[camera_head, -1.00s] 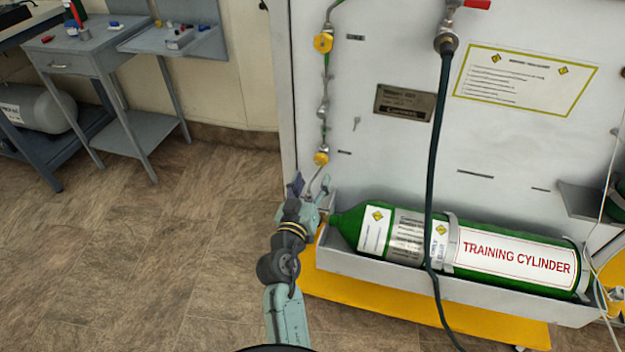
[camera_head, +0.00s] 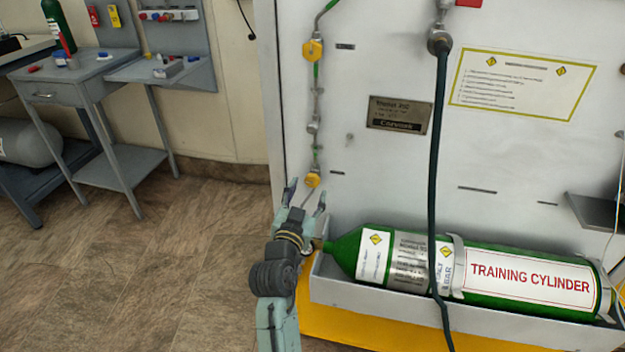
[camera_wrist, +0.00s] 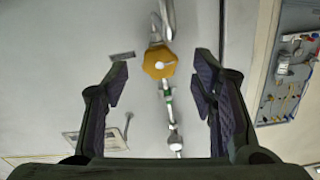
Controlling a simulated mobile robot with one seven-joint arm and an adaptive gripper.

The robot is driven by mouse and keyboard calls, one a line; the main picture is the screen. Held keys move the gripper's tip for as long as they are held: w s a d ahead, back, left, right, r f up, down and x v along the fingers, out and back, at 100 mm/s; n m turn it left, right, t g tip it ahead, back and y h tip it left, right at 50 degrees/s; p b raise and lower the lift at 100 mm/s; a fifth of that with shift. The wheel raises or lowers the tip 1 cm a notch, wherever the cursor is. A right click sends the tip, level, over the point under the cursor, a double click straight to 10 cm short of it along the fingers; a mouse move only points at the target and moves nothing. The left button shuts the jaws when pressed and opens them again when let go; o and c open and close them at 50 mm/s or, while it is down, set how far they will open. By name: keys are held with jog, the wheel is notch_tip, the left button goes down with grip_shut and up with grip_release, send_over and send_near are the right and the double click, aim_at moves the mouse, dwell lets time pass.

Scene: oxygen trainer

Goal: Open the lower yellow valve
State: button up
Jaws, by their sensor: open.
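The lower yellow valve (camera_head: 312,180) is a small knob on the thin vertical pipe at the left of the white panel. My gripper (camera_head: 305,196) is open and empty, just below the valve in the head view, its fingers pointing toward it. In the wrist view the panel appears upside down. The yellow hexagonal knob (camera_wrist: 159,62) shows there between and slightly beyond the spread fingertips (camera_wrist: 161,76), with no visible contact. The exact gap in depth is hard to tell.
The upper yellow valve (camera_head: 313,50) is higher on the same pipe. A green training cylinder (camera_head: 345,250) lies in a tray (camera_head: 400,297) right of my gripper. A dark hose (camera_head: 437,150) hangs before the panel. A grey bench (camera_head: 85,72) stands left; the floor between is clear.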

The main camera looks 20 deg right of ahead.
aim_at(312, 183)
jog(key=x, duration=0.5)
jog(key=shift+w+d+p, duration=0.2)
jog(key=shift+w+p, duration=0.05)
jog(key=shift+p, duration=0.1)
jog(key=shift+c, duration=0.3)
